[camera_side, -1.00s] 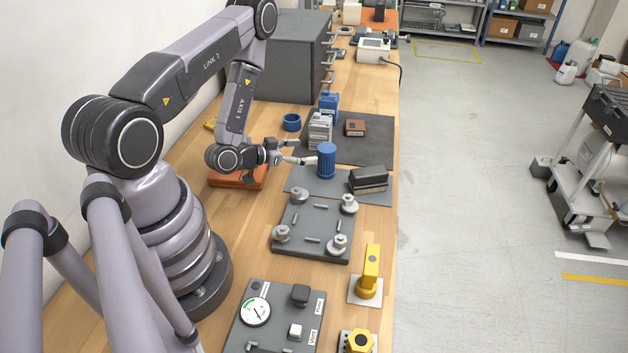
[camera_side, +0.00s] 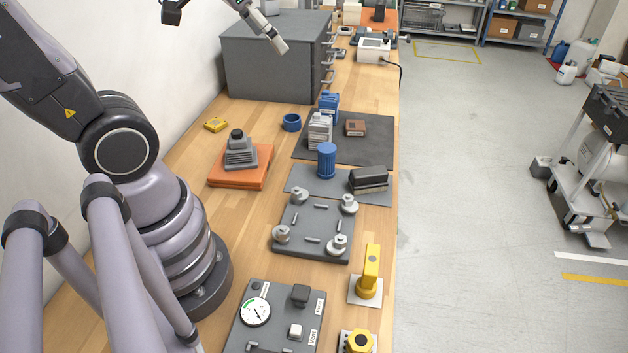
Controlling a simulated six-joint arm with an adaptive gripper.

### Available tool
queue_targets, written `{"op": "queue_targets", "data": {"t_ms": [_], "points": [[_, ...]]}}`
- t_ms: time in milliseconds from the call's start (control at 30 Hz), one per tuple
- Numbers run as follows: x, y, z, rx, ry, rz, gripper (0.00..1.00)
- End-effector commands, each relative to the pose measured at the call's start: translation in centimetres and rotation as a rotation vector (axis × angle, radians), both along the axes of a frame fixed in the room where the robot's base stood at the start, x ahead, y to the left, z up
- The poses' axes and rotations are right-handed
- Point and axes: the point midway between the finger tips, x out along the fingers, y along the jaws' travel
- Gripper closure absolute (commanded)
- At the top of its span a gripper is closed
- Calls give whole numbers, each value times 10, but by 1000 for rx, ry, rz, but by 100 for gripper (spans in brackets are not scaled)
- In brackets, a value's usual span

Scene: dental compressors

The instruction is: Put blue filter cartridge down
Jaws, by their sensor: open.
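The blue filter cartridge (camera_side: 327,161) is a ribbed blue cylinder. It stands upright on the grey mat (camera_side: 300,179) in the middle of the bench, left of a dark block. My gripper (camera_side: 245,28) is at the top of the picture, high above the bench and well away from the cartridge. It is open and empty, and partly cut off by the upper edge.
A dark block (camera_side: 368,179) sits right of the cartridge. A grey stepped part (camera_side: 240,152) stands on an orange pad (camera_side: 232,181). A plate with posts (camera_side: 312,251) lies in front.

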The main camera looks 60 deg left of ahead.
Motion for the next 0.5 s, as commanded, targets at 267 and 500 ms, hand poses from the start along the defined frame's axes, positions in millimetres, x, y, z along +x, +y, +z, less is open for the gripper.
{"op": "queue_targets", "data": {"t_ms": [267,500], "points": [[-87,-28,22,-106,83,13,27],[-95,-30,22,-116,98,14,27]]}}
